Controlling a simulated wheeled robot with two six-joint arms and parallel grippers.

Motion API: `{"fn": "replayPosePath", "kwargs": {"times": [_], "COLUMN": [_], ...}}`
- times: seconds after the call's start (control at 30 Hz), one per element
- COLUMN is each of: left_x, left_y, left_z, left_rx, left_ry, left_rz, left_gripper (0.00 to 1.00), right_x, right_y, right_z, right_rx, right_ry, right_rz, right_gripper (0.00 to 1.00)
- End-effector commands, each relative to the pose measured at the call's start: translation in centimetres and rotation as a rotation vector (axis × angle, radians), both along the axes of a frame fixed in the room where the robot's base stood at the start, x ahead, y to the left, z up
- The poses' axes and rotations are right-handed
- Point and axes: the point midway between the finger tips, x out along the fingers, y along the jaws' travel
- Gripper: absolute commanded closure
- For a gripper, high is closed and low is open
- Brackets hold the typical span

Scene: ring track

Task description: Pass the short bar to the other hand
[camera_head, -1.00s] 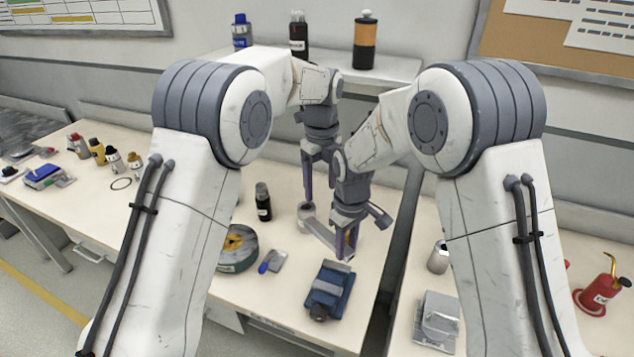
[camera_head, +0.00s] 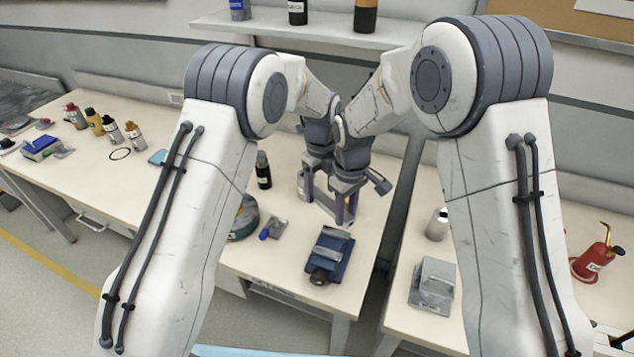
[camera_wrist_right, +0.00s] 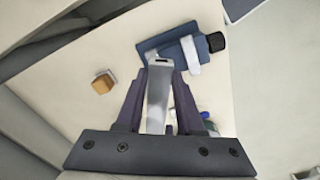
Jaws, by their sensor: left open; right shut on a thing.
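The short bar (camera_head: 330,206) is a plain grey metal piece. My right gripper (camera_head: 345,214) is shut on it, above the middle table. In the right wrist view the bar (camera_wrist_right: 157,92) stands out lengthwise from between the dark fingers. My left gripper (camera_head: 308,190) is open, just left of and behind the right one, near the bar's far end. The right gripper and wrist partly hide it, so I cannot tell whether its fingers are around the bar or touch it.
A blue vise (camera_head: 330,256) sits on the table in front of the grippers. A black bottle (camera_head: 263,170) and a round green-and-grey thing (camera_head: 244,218) stand to the left. A wooden block (camera_wrist_right: 103,82) lies on the table. A gap separates the right table, with its grey block (camera_head: 433,284).

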Motion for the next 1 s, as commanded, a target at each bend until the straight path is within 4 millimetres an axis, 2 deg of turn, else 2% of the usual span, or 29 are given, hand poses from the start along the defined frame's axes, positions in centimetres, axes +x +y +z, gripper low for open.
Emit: {"fn": "replayPosePath", "kwargs": {"times": [0.1, 0.13, 0.27, 0.3, 0.37, 0.4, 0.47, 0.5, 0.83, 1.0], "left_x": [0.0, 0.0, 0.0, 0.0, 0.0, 0.1, 0.1, 0.1, 0.0, 0.0], "left_y": [0.0, 0.0, 0.0, 0.0, -0.1, -0.1, -0.1, -0.1, 0.0, 0.0], "left_z": [0.0, 0.0, 0.0, 0.1, 0.1, 0.1, 0.1, 0.1, 0.1, 0.1], "left_rx": [0.000, 0.000, -0.001, -0.001, -0.001, -0.002, -0.002, -0.002, -0.001, 0.000], "left_ry": [0.000, 0.000, -0.001, -0.001, -0.001, -0.002, -0.003, -0.003, -0.001, 0.000], "left_rz": [0.000, 0.000, 0.001, 0.001, 0.001, 0.001, 0.001, 0.000, 0.001, 0.001], "left_gripper": [0.28, 0.35, 0.85, 1.00, 1.00, 1.00, 1.00, 1.00, 1.00, 1.00], "right_x": [0.0, 0.0, 0.0, 0.0, 0.0, 0.0, 0.0, 0.0, 0.0, 0.2], "right_y": [0.0, 0.0, 0.0, 0.1, 0.1, 0.1, 0.1, 0.1, 0.0, 0.1], "right_z": [0.0, 0.0, 0.0, 0.0, 0.0, 0.0, 0.0, 0.0, 0.2, 2.2], "right_rx": [0.001, 0.001, 0.001, 0.001, 0.001, 0.001, 0.001, 0.001, 0.001, 0.002], "right_ry": [-0.001, -0.001, -0.001, -0.001, -0.001, -0.001, -0.001, -0.001, -0.001, -0.006], "right_rz": [0.000, 0.000, 0.001, 0.001, 0.002, 0.002, 0.002, 0.002, 0.001, 0.001], "right_gripper": [1.00, 1.00, 1.00, 1.00, 1.00, 0.58, 0.35, 0.27, 0.27, 0.27]}}
